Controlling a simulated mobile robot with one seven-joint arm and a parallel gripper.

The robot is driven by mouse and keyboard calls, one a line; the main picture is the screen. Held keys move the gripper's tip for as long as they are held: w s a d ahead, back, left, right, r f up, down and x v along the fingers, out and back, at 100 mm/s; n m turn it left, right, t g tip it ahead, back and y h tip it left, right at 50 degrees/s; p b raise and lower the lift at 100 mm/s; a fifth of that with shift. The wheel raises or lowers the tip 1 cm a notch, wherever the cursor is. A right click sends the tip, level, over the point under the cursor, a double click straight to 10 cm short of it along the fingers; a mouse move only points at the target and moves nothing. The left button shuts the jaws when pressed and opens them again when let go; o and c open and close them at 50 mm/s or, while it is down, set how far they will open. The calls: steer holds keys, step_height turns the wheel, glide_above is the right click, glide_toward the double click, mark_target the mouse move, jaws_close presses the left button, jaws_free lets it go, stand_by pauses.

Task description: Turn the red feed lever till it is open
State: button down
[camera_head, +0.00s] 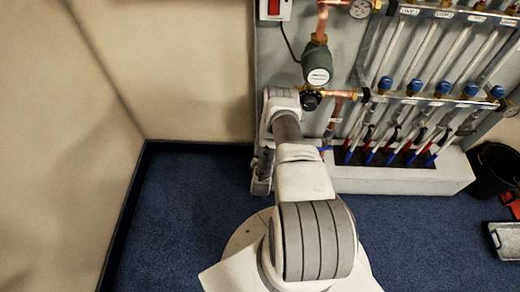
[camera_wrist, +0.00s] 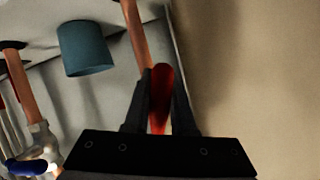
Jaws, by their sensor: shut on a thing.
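In the wrist view the red feed lever (camera_wrist: 161,105) stands between the two dark fingers of my gripper (camera_wrist: 162,76). The fingers are closed on its sides, and its rounded red end shows between them. A copper pipe (camera_wrist: 136,35) runs up just beyond the lever. The lever's pivot and valve body cannot be made out, so its exact angle to the pipe is unclear. In the head view my arm reaches to the lower left of the manifold board (camera_head: 277,62), and its links hide the lever and my gripper.
In the wrist view a blue-grey cylinder (camera_wrist: 85,48) hangs left of the fingers, and a blue handle (camera_wrist: 27,167) shows lower left. In the head view a green-grey vessel (camera_head: 316,62) and a copper pipe (camera_head: 328,94) are near my wrist. Blue carpet left of my arm is clear.

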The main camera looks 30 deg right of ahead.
steer(key=shift+s+d+f+n, duration=0.1)
steer(key=shift+s+d+n, duration=0.1)
steer(key=shift+s+n, duration=0.1)
steer(key=shift+d+h, duration=0.1)
steer(key=shift+h, duration=0.2)
steer(key=c, duration=0.8)
jaws_free()
steer(key=shift+o, duration=0.2)
